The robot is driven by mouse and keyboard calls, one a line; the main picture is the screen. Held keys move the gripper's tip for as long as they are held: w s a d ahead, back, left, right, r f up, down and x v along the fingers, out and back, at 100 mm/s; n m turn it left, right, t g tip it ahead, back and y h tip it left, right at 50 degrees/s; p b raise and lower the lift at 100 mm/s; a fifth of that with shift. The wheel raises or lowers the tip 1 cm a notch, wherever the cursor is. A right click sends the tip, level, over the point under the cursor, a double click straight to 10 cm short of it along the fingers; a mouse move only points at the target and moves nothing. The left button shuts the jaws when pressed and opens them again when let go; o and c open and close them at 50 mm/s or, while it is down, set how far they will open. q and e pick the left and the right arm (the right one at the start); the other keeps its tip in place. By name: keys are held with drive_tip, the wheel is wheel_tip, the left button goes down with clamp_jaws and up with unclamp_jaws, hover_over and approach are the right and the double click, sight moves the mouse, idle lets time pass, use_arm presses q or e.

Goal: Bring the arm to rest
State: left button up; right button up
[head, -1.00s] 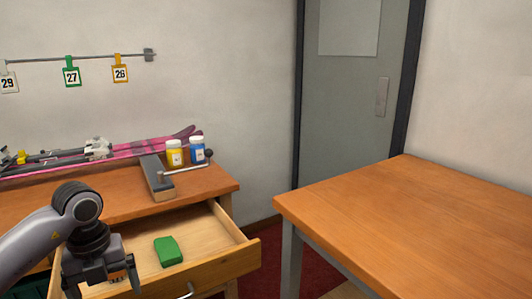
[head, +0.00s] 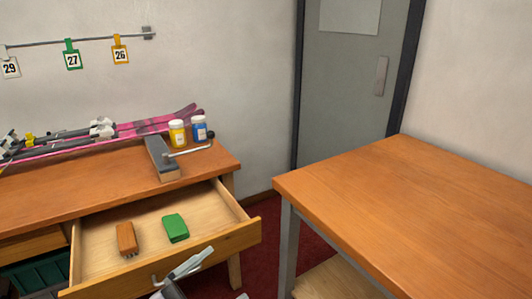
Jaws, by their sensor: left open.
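My left gripper (head: 220,279) shows only in part at the bottom edge of the head view, in front of the open drawer (head: 240,236). Its grey fingers are spread apart with nothing seen between them, and most of the arm is out of the picture. In the drawer lie an orange-brown block (head: 125,237), with what look like bristles or teeth at its lower end, and a green block (head: 175,228) to its right. The gripper is apart from both. My right gripper is not in view.
The drawer's handle (head: 157,281) is close to the gripper. On the bench (head: 75,182) are skis (head: 150,125), a clamp-like bar (head: 160,155), a yellow jar (head: 177,133) and a blue jar (head: 199,129). A bare table (head: 420,210) stands at right.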

use_arm(q)
drive_tip(key=s+a+f+n+g+y+p, duration=0.1)
drive_tip(key=s+a+f+n+y, duration=0.5)
drive_tip(key=f+n+y, duration=0.1)
drive_tip(key=s+a+f+n+g+y+p, duration=0.1)
drive_tip(key=s+a+f+n+y, duration=0.4)
drive_tip(key=f, duration=0.7)
drive_tip(key=s+n+y+p, duration=0.1)
drive_tip(key=s+n+y, duration=0.1)
drive_tip(key=n, duration=0.2)
drive_tip(key=shift+a+n+y+p, duration=0.3)
drive_tip(key=shift+a+y, duration=0.05)
drive_tip(key=shift+y, duration=0.05)
